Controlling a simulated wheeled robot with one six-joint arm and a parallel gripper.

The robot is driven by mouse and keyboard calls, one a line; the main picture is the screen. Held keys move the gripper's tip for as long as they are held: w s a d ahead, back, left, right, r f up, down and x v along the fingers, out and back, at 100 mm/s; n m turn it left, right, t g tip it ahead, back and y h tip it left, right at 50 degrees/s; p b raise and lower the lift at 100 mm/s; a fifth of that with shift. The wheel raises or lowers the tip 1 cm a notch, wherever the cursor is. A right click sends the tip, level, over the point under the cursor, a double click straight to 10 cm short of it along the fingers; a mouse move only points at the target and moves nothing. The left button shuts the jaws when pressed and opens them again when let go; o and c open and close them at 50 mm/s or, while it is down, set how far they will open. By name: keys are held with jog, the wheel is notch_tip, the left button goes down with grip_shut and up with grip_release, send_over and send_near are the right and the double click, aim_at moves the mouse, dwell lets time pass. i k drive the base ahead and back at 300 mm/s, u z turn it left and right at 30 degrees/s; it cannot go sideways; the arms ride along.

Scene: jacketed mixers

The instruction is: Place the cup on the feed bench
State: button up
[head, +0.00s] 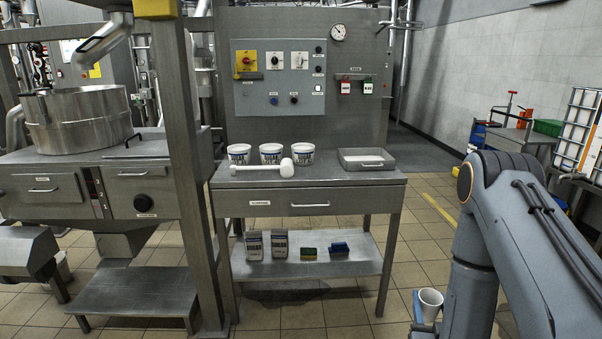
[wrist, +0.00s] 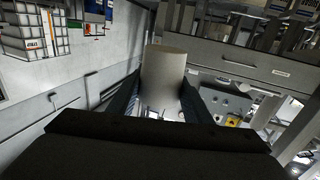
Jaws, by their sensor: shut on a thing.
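The cup (head: 431,298) is plain white and shows low at the right in the head view, in front of and to the right of the steel bench (head: 330,179). My gripper (head: 422,311) is shut on the cup, with blue fingers at its side; my arm hides part of it. In the wrist view the cup (wrist: 163,78) sits between the two dark fingers (wrist: 160,100). The bench has a drawer with a label too small to read. I take it as the feed bench. The cup is apart from it.
On the bench top stand several white tubs (head: 271,154), a white mallet-like tool (head: 265,169) and a grey tray (head: 367,165). The front right of the top is clear. A grey post (head: 180,150) rises at the bench's left.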

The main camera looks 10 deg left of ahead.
aim_at(331, 173)
jog(key=z, duration=0.75)
jog(key=i, duration=0.85)
jog(key=u, duration=0.5)
jog(key=i, duration=0.55)
jog(key=u, duration=0.65)
